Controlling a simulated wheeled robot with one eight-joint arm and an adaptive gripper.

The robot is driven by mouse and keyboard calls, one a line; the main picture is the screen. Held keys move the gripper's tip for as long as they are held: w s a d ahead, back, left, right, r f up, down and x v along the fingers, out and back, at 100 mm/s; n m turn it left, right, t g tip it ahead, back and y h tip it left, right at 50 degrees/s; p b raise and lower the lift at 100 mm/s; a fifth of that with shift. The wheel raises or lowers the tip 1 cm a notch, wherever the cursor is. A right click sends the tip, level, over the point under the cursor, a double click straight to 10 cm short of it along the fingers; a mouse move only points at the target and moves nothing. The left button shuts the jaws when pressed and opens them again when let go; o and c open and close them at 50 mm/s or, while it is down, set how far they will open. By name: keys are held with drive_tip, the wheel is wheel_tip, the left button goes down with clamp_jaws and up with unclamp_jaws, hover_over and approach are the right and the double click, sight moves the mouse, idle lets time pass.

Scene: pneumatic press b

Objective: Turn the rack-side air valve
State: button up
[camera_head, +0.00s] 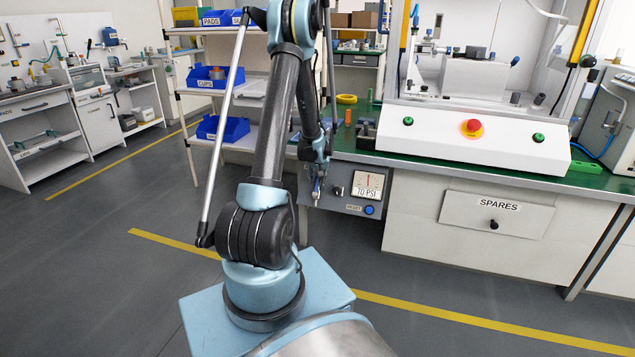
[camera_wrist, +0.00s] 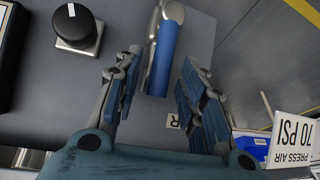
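The air valve has a blue handle (camera_wrist: 163,58) with a metal end, standing out from a grey panel in the wrist view. My gripper (camera_wrist: 158,72) is open. Its two fingers are on either side of the handle, with a visible gap on each side. A partly covered label ending in "R" (camera_wrist: 173,121) is on the panel below the handle. In the head view my gripper (camera_head: 318,182) is at the left end of the grey panel (camera_head: 350,203) under the bench, and it mostly hides the valve there.
A black knob (camera_wrist: 76,27) is left of the valve in the wrist view. A rack with blue bins (camera_head: 222,128) stands left of the bench. The floor in front is clear.

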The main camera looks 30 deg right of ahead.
drive_tip(key=shift+w+d+f, duration=0.1)
drive_tip(key=shift+w+f, duration=0.15)
drive_tip(key=shift+f, duration=0.3)
